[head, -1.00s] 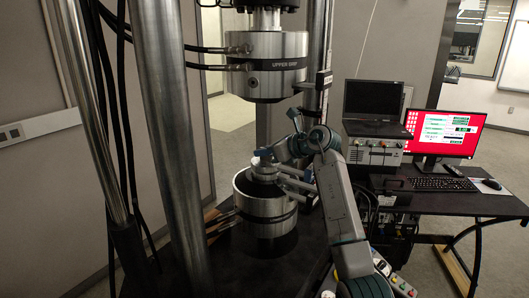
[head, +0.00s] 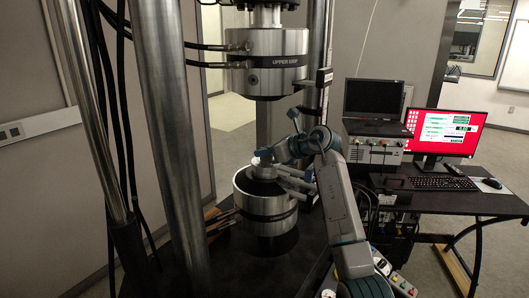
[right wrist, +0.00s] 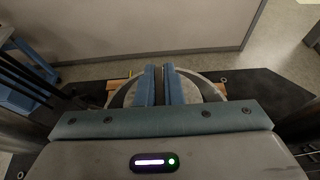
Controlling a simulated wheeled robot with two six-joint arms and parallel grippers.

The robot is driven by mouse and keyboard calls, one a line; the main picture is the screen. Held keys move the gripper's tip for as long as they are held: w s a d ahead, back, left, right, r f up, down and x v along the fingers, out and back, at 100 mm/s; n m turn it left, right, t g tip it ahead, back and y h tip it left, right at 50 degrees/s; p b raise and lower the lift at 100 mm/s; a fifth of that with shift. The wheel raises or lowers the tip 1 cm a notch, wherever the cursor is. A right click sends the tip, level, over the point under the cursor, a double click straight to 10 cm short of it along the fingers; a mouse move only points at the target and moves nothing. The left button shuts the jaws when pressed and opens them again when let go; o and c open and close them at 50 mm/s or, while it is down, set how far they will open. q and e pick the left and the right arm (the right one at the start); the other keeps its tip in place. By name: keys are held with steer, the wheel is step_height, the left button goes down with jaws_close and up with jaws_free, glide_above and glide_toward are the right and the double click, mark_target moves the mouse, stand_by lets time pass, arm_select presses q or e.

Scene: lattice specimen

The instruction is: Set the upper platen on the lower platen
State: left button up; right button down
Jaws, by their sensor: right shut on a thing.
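My right gripper (head: 264,157) comes in from the right above the lower grip, a thick metal cylinder (head: 265,213). It is shut on a small metal piece (head: 263,171), which looks like the upper platen. The lower platen cannot be told apart from it here, and I cannot tell whether the held piece touches anything below. In the right wrist view, the two blue fingers (right wrist: 160,88) stand close together over a pale round rim (right wrist: 210,90); the thing between them is hidden. My left gripper is not in view.
The upper grip (head: 266,77) hangs above my right gripper with a clear gap between. A thick steel column (head: 168,130) and black hoses (head: 110,120) stand at left. A desk with a red-screen monitor (head: 447,133) and laptop (head: 372,98) stands at right.

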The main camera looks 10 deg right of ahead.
steer(key=shift+r, duration=0.2)
steer(key=c, duration=1.5)
jaws_free()
steer(key=shift+s, duration=0.15)
steer(key=shift+o, duration=1.3)
steer(key=shift+f, duration=0.2)
steer(key=shift+o, duration=1.1)
steer(key=shift+r, duration=0.15)
steer(key=shift+p+v, duration=0.4)
steer(key=shift+v, duration=2.05)
